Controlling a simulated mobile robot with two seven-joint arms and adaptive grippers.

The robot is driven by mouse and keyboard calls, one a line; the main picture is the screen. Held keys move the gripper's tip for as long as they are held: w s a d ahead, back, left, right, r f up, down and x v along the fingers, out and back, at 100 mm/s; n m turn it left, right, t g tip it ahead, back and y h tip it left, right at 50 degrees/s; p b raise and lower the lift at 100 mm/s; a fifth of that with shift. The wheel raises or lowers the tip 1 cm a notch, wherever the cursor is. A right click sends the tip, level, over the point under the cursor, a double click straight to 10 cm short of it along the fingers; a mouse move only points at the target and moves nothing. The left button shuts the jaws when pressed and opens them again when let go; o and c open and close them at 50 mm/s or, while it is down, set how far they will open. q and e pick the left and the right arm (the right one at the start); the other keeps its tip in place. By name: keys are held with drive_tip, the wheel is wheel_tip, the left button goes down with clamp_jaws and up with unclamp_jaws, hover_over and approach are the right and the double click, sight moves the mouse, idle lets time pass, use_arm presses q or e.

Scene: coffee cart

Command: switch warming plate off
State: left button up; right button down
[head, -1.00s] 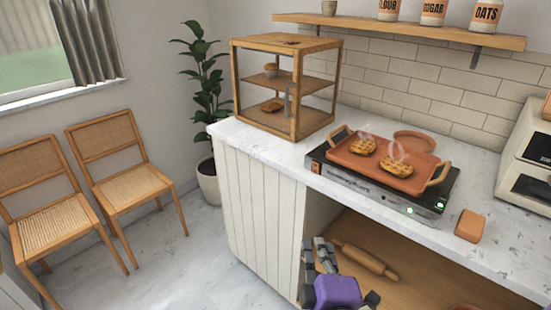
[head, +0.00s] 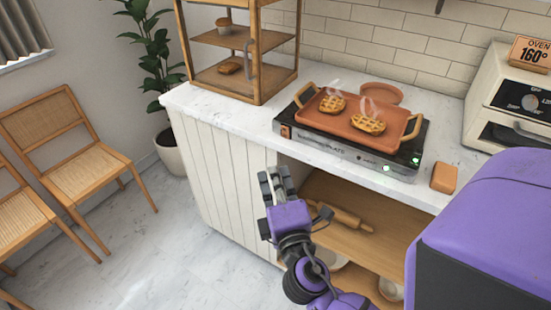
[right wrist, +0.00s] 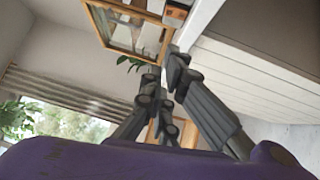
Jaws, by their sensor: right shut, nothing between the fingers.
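The warming plate (head: 340,150) is a flat steel-and-black unit on the white counter, lettered along its front. Green lights (head: 386,168) glow at the right end of its front panel. A terracotta tray (head: 345,125) with wooden handles sits on it, holding two steaming waffle-topped pastries (head: 368,124). My right gripper (head: 273,178) is shut and empty, in front of the cabinet, below and left of the plate, touching nothing that I can make out. Its dark fingers (right wrist: 165,88) also show in the right wrist view, where the plate is not seen. My left gripper is not in view.
An orange block (head: 444,177) lies right of the plate. A wooden display case (head: 240,85) stands left, an oven (head: 515,105) right. The open shelf below holds a rolling pin (head: 345,218). My purple arm hides the lower right. Chairs (head: 75,150) stand left.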

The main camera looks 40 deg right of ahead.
sight(285, 133)
drive_tip(key=p+x, duration=0.1)
drive_tip(key=x, duration=0.2)
drive_tip(key=d+p+x, duration=0.1)
drive_tip(key=x, duration=0.7)
drive_tip(key=shift+s+d+r+p, duration=0.25)
drive_tip(key=shift+s+d+p, duration=0.05)
drive_tip(key=shift+s+p, duration=0.1)
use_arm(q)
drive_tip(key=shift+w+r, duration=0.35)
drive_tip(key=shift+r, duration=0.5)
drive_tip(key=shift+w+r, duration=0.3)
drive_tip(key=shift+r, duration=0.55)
use_arm(e)
drive_tip(key=shift+w+d, duration=0.25)
drive_tip(key=shift+d, duration=0.45)
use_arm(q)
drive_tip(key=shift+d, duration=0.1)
use_arm(e)
drive_tip(key=shift+d, duration=0.1)
use_arm(q)
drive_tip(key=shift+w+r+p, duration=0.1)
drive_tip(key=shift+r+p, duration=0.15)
drive_tip(key=shift+p, duration=0.05)
use_arm(e)
drive_tip(key=shift+w+d+r, duration=0.15)
drive_tip(key=shift+d, duration=0.1)
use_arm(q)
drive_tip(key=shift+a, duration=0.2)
use_arm(e)
drive_tip(key=shift+a, duration=0.1)
